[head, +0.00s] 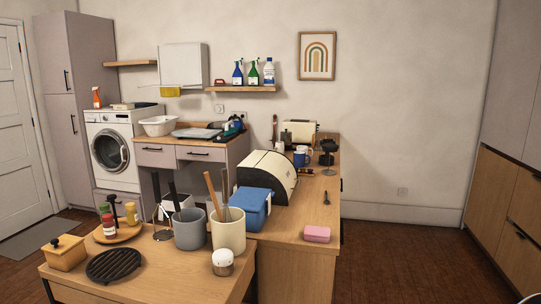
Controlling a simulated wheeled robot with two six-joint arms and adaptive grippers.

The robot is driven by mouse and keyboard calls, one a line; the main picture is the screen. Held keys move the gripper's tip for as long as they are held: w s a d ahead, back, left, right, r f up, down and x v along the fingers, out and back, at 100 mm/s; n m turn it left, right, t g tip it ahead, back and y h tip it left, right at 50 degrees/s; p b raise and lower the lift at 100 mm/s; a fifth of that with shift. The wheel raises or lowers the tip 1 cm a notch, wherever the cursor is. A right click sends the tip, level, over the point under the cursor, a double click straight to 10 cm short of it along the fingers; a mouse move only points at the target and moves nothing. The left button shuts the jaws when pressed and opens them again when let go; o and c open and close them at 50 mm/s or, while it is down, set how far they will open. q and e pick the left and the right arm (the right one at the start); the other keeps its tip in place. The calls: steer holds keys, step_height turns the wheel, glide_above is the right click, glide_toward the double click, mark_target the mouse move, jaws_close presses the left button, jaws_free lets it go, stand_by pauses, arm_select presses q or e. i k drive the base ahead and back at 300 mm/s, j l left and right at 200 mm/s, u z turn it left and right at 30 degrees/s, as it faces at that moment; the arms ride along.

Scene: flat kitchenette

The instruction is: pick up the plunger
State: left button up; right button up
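I cannot pick out a plunger with certainty. Long wooden sticks (212,192) stand up out of a cream pot (229,236) on the front table. The lower ends of the sticks are hidden inside the pot, so I cannot tell what they belong to. A grey pot (189,231) beside it, to the left, holds a dark-handled item (175,197) whose lower end is also hidden.
The front table (190,283) also holds a black grill plate (113,265), a wooden box (64,252) and a tray of bottles (118,233). A blue box (251,205), bread bin (267,176) and pink sponge (317,234) are on the counter (290,246). Floor at right is clear.

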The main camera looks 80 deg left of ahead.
mark_target(330, 148)
steer(key=u, duration=2.35)
steer(key=i+l+z, duration=0.25)
steer(key=i+l, duration=0.15)
steer(key=i+l+z, duration=0.55)
steer(key=i+l, duration=0.2)
steer(key=i, duration=0.15)
steer(key=i+l+z, duration=0.25)
steer(key=i, duration=0.25)
